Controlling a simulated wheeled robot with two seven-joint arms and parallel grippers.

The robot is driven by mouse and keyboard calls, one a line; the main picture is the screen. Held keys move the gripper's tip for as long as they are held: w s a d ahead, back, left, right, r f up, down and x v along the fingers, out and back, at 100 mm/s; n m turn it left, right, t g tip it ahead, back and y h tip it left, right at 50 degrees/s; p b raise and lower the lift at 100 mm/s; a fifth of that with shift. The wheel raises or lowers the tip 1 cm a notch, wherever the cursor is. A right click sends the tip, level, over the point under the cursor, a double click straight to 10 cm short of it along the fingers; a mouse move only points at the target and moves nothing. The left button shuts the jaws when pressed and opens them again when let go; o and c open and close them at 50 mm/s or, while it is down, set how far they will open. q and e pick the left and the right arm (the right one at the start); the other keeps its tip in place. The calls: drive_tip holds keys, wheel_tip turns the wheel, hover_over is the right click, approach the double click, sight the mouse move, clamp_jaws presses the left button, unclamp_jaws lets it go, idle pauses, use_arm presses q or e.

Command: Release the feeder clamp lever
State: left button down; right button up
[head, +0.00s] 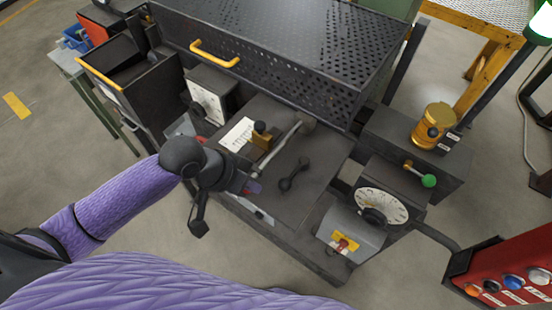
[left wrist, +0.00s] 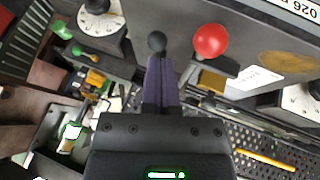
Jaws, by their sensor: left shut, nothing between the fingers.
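My left gripper (head: 254,187) is shut and empty, low over the front of the machine's dark plate. In the left wrist view its two fingers (left wrist: 161,66) lie together, tips beside a black ball knob (left wrist: 157,41). A short black lever (head: 294,175) lies on the plate, just right of the gripper in the head view. A red ball knob (left wrist: 210,40) stands right of the fingers in the left wrist view, near a brass block. A brass bracket (head: 264,142) stands behind the gripper in the head view. I cannot tell which handle is the feeder clamp lever. My right gripper is not in view.
A perforated cover (head: 290,45) with a yellow handle rises behind the plate. A round dial (head: 381,207) and a green-knobbed lever (head: 428,180) stand to the right. A red button box (head: 510,275) is at the lower right. Open floor lies in front.

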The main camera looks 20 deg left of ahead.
sight(294, 174)
use_arm(q)
drive_tip(key=shift+n, duration=0.7)
drive_tip(key=w+a+r, duration=0.2)
drive_tip(key=a, duration=0.1)
drive_tip(key=shift+w+a+r, duration=0.1)
drive_tip(key=shift+w+r, duration=0.25)
drive_tip(key=shift+r, duration=0.05)
drive_tip(key=b+x, duration=0.1)
drive_tip(key=x, duration=0.9)
drive_tip(key=shift+s+d+b, duration=0.1)
drive_tip(key=shift+d+b, duration=0.1)
drive_tip(key=shift+b, duration=0.2)
drive_tip(key=shift+r, duration=0.1)
